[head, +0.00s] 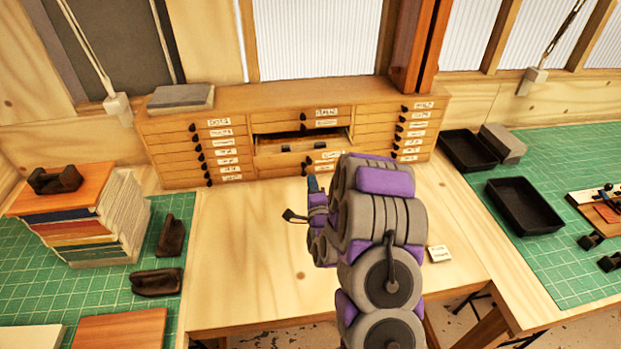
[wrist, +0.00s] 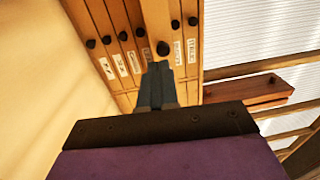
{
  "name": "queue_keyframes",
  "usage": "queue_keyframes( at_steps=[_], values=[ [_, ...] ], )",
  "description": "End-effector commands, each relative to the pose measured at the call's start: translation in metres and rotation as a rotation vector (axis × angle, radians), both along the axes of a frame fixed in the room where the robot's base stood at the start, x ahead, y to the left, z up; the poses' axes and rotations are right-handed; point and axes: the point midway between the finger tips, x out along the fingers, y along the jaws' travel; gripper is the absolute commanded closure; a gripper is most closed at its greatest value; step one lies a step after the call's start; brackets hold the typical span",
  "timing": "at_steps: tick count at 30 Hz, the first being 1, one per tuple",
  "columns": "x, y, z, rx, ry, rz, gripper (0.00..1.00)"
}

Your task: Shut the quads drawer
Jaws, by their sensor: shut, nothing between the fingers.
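A wooden cabinet of small labelled drawers (head: 190,130) stands at the back of the bench, and it also shows close up and turned sideways in the wrist view (wrist: 110,20). One drawer (head: 270,148) in its middle column is pulled out, its dark inside showing. Its label is too small to read. My gripper (head: 312,184) is below and in front of that drawer, apart from it in the head view. In the wrist view my gripper (wrist: 157,72) is shut and empty, its tips close to a drawer front with a black knob (wrist: 163,47). Contact cannot be told.
Books (head: 75,225) are stacked on the left green mat, with dark blocks beside them. Black trays (head: 525,205) lie on the right mat. A grey slab (head: 181,97) rests on the cabinet. The bare wooden bench (head: 240,260) before the cabinet is mostly clear.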

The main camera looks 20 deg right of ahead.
Motion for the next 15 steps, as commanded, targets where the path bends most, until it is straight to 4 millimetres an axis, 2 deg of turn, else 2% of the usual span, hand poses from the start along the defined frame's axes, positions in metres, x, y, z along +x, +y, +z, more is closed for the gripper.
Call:
queue_keyframes(
  at_steps=[3,15],
  values=[
    [0.0036,-0.0021,-0.0052,0.001,0.001,0.001,1.00],
    [0.0115,-0.0061,-0.0018,0.003,-0.004,-0.005,1.00]
  ],
)
